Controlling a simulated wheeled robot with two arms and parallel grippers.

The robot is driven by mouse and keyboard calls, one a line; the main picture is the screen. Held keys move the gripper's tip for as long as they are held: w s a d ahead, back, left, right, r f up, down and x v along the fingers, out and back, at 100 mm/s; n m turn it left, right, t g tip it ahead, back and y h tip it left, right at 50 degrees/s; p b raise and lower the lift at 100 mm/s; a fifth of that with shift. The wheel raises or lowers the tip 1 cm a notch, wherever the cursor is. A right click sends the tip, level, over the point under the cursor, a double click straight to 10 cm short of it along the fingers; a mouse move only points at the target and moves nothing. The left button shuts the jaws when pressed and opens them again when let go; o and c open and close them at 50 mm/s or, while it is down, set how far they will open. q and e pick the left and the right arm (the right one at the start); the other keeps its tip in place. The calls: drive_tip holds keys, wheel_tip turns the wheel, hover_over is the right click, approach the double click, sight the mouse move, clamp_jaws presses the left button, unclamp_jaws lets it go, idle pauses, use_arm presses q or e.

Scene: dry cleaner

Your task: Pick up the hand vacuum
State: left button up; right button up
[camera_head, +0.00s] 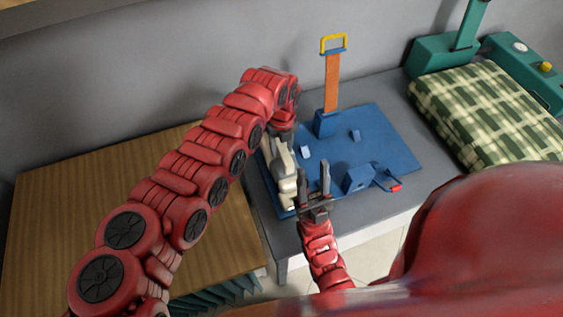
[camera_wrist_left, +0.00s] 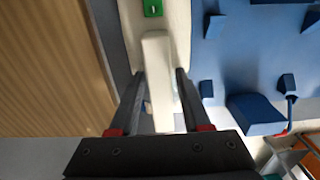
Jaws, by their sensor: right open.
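The hand vacuum (camera_head: 285,175) is cream-white and lies along the left edge of the blue board on the grey table. In the left wrist view its pale handle (camera_wrist_left: 158,75) runs between the two dark fingers of my left gripper (camera_wrist_left: 160,85). Narrow gaps show beside the handle, so the fingers are around it, not clamped. In the head view my left gripper (camera_head: 282,135) reaches down over the vacuum's far end, and its fingertips are hard to see there. My right gripper (camera_head: 315,182) is open and empty, just right of the vacuum's near end.
The blue board (camera_head: 385,140) carries several blue blocks and an upright orange strap with a yellow handle (camera_head: 333,43). A folded green plaid cloth (camera_head: 490,115) lies at the right. A wooden top (camera_head: 90,200) adjoins on the left. A grey wall stands behind.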

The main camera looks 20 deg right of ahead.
use_arm(q)
clamp_jaws()
idle(1.1)
